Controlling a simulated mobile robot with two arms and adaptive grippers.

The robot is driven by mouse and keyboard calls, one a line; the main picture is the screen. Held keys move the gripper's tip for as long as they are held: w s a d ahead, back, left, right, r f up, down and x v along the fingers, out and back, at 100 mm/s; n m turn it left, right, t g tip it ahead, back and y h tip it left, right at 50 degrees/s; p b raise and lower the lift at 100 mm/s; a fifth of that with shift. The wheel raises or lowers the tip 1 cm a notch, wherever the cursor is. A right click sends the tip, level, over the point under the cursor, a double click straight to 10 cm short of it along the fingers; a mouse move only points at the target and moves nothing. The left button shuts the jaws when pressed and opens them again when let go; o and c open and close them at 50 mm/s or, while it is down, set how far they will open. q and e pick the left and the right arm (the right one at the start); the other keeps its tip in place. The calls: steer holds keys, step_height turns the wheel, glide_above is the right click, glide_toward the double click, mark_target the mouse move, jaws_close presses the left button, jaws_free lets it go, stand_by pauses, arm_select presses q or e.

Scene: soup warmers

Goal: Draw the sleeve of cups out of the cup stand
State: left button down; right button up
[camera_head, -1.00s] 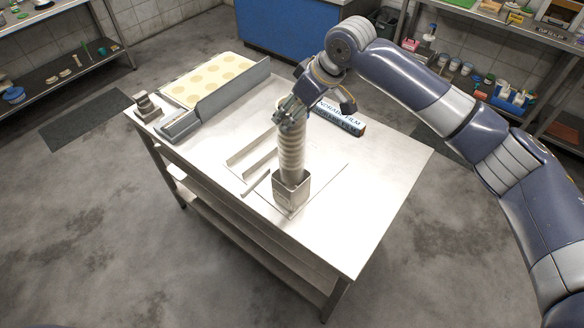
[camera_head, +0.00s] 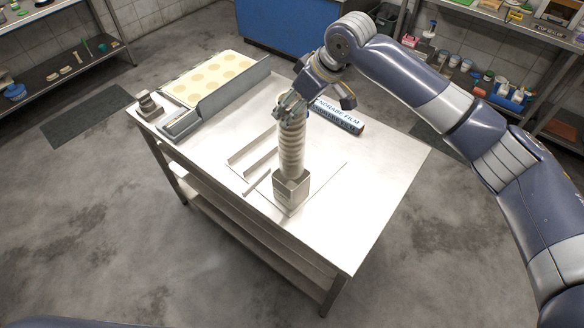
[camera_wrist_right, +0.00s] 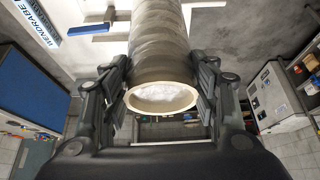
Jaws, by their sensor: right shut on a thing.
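The sleeve of cups (camera_head: 292,148) is a tall, pale, ribbed stack standing upright on the steel table (camera_head: 375,190). Its lower end is inside the square metal cup stand (camera_head: 291,188), so that end is hidden. My right gripper (camera_head: 291,108) is shut on the sleeve's upper end from above. In the right wrist view the sleeve (camera_wrist_right: 160,50) lies between the two fingers (camera_wrist_right: 162,90), one on each side, and its round open end with a pale rim faces the camera. My left gripper is not in view.
A film box (camera_head: 338,116) lies behind the sleeve, close to my right gripper. Metal rails (camera_head: 252,156) lie left of the stand on a thin plate. A tray with pale rounds (camera_head: 208,78) and a small metal holder (camera_head: 148,105) are at the table's far left. The right front tabletop is clear.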

steer(key=shift+r, duration=1)
